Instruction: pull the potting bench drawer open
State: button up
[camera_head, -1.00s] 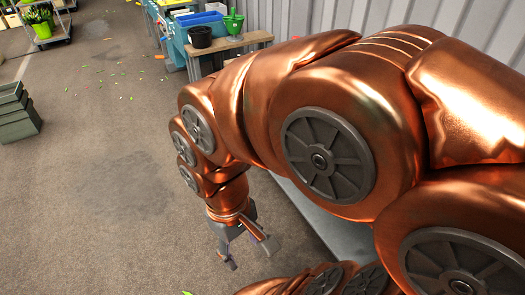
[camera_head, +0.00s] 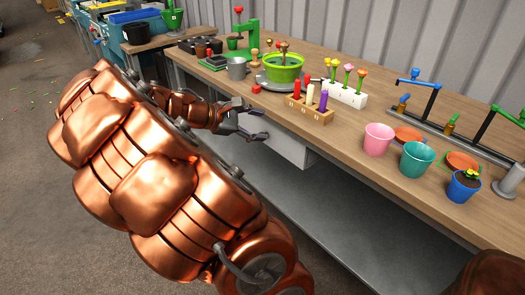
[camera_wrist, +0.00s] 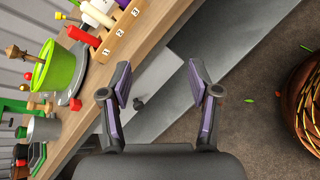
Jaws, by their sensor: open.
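The potting bench (camera_head: 350,130) has a wooden top, with a light grey drawer (camera_head: 288,148) hung under its front edge. The drawer's pale front (camera_wrist: 160,80) also shows in the wrist view, with a small dark knob (camera_wrist: 138,102) on it. My gripper (camera_head: 257,122) is beside the drawer, just below the bench's front edge. In the wrist view my gripper (camera_wrist: 159,78) is open, with the knob between its fingers, nearer the left one. I see no finger touching the knob. In the head view my gripper and arm hide part of the drawer's front.
A wooden block with numbered slots (camera_head: 308,110) and a green bowl (camera_head: 282,70) stand on the bench near the gripper. Pink (camera_head: 378,139) and teal (camera_head: 416,158) pots stand near the front edge. A grey lower shelf (camera_head: 335,210) lies beneath. Floor in front is mostly clear.

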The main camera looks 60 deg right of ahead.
jog(key=w+d+f+n+t+h+b, duration=0.1)
jog(key=w+d+f+n+h+b, duration=0.1)
jog(key=w+d+f+n+b, duration=0.45)
jog(key=w+d+f+n+h+b, duration=0.1)
jog(key=w+d+f+h+b, duration=0.15)
jog(key=f, duration=0.65)
jog(key=w+d+f+n+t+h+b, duration=0.1)
jog(key=w+d+f+n+h+b, duration=0.15)
jog(key=w+d+f+b, duration=0.35)
jog(key=shift+n+y, duration=0.3)
jog(key=shift+n, duration=0.2)
jog(key=shift+s+f+b+x, duration=0.1)
jog(key=shift+f+b+x, duration=0.1)
jog(key=shift+x, duration=0.9)
jog(key=shift+s+f+b+x, duration=0.1)
jog(key=shift+s+b+x, duration=0.05)
jog(key=shift+x, duration=1)
jog(key=shift+s+f+b+x, duration=0.1)
jog(key=shift+b+x, duration=0.1)
jog(key=shift+x, duration=0.9)
jog(key=shift+a, duration=0.1)
jog(key=shift+c, duration=0.2)
grip_shut()
